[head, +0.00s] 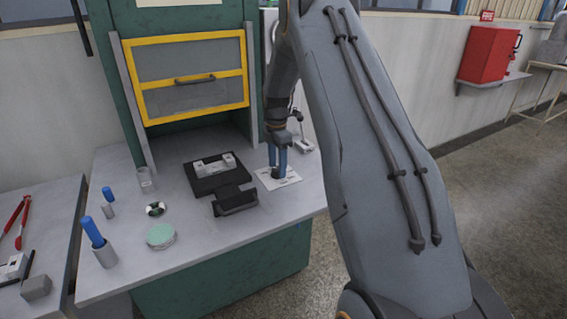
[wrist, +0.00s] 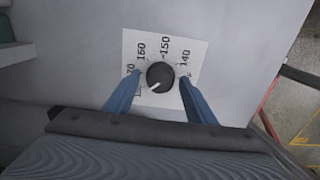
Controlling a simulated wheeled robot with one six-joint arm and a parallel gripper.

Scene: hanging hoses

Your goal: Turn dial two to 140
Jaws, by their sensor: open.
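A round black dial (wrist: 160,75) sits on a white scale card (wrist: 190,55) in the wrist view. The card reads 140 at the right, 150 at the top, 160 at the upper left and a partly covered number ending in 70 at the left. The dial's white mark points to the lower left, away from 140. My gripper (wrist: 160,79) is open, with one blue finger on each side of the dial; gaps show between fingers and dial. In the head view my gripper (head: 278,165) points down over the card (head: 290,180), at the bench's right part.
On the bench (head: 195,255), a black tray with a grey part (head: 213,167) and a black block (head: 235,201) stand left of the card. A green disc stack (head: 161,236) and a blue-handled tool in a cup (head: 97,240) stand farther left. A yellow-framed hood (head: 188,78) rises behind.

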